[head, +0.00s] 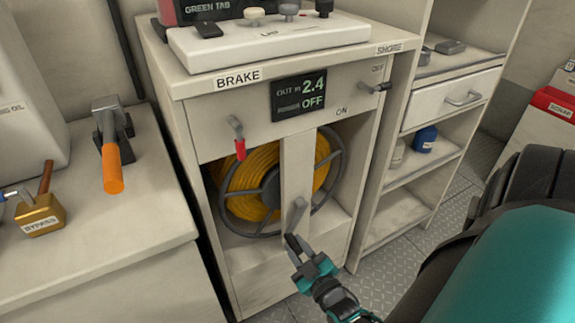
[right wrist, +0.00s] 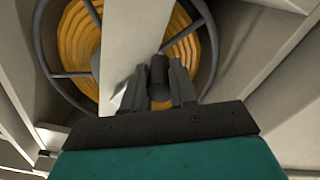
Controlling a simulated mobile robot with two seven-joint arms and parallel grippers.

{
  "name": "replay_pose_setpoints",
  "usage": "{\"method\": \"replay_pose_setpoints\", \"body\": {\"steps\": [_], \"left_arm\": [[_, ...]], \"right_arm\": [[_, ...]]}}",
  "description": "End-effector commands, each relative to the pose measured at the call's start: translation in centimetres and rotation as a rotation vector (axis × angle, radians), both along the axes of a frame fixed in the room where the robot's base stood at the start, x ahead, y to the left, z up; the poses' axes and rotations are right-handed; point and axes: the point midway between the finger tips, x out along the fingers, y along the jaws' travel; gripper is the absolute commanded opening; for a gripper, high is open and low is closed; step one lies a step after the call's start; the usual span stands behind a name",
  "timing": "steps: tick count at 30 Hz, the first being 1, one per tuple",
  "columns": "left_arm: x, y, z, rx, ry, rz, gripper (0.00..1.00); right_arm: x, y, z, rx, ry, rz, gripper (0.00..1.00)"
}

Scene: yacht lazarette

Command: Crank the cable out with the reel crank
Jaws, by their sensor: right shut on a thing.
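The cable reel (head: 265,178) with coiled orange-yellow cable sits inside the beige cabinet, behind a central upright post. The grey reel crank (head: 299,212) is in front of the post, its arm pointing down. My right gripper (head: 297,246) is at the crank's lower end; in the right wrist view its fingers (right wrist: 158,72) are on both sides of the dark crank handle (right wrist: 159,85), shut on it. The display (head: 299,97) reads OUT 2.4 and OFF. The red-handled brake lever (head: 238,140) hangs down below the BRAKE label. My left gripper is not in view.
The shore switch (head: 375,88) is at the cabinet's upper right, between OFF and ON labels. Open shelves (head: 425,165) stand to the right.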

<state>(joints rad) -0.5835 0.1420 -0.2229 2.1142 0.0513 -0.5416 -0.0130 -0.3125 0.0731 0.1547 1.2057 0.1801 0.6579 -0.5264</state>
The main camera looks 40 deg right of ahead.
Motion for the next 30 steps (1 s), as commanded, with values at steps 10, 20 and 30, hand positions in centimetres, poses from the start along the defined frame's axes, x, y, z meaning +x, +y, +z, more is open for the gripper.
{"method": "replay_pose_setpoints", "body": {"steps": [10, 20, 30], "left_arm": [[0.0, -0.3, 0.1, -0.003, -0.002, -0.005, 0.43], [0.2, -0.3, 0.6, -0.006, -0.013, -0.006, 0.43], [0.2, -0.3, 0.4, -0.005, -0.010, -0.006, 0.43]], "right_arm": [[-0.5, -2.9, -0.8, -0.315, 0.072, 0.000, 0.00], [-0.9, -5.0, -0.8, -0.537, 0.124, 0.000, 0.00], [-1.2, -5.9, -0.7, -0.635, 0.147, 0.000, 0.00]]}}
